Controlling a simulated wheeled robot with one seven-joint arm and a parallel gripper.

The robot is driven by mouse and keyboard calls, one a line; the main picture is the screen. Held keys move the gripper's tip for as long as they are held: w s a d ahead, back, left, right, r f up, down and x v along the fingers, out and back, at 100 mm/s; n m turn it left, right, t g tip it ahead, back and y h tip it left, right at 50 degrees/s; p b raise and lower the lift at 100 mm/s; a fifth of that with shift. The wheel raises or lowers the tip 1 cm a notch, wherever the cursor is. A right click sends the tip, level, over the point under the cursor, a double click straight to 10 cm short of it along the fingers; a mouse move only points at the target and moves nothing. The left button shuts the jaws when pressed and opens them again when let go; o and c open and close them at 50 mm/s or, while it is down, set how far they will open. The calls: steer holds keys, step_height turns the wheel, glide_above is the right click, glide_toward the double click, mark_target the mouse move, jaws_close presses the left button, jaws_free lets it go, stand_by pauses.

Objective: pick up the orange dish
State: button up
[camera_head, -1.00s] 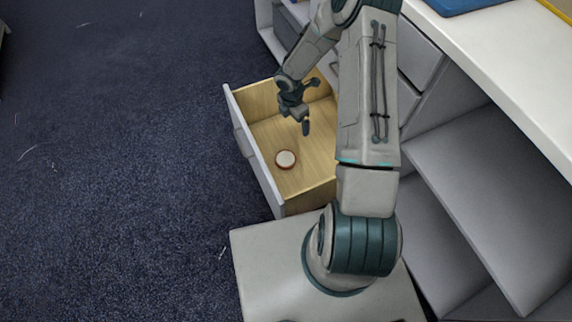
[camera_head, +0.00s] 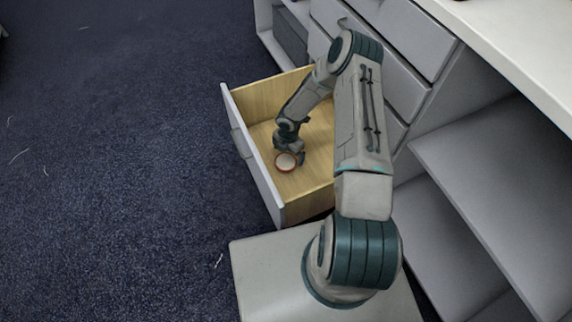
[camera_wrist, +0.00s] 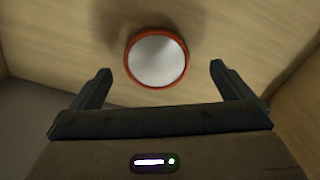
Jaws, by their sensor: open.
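The orange dish (camera_head: 286,163) is small and round, with an orange rim and a pale inside. It lies in the open wooden drawer, near the drawer's front panel. In the wrist view the dish (camera_wrist: 157,58) sits ahead of and roughly centred between the fingers. My gripper (camera_head: 290,155) is down inside the drawer right at the dish, partly covering its far edge in the head view. In the wrist view my gripper (camera_wrist: 160,78) is open, with a finger on each side and nothing between its pads. I cannot tell whether a finger touches the dish.
The open drawer (camera_head: 255,165) has a grey front panel and wooden walls around my gripper. Grey cabinet drawers (camera_head: 385,60) and open shelves (camera_head: 480,180) stand to the right under a white top (camera_head: 510,45). Dark blue carpet (camera_head: 110,160) lies clear to the left.

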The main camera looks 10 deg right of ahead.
mark_target(286, 161)
steer(key=f+b, duration=0.1)
steer(key=f, duration=0.2)
steer(key=a+f+b, duration=0.1)
steer(key=f, duration=0.1)
steer(key=shift+f+b, duration=0.2)
steer(key=shift+b, duration=0.1)
steer(key=shift+r, duration=0.1)
steer(key=c, duration=1.4)
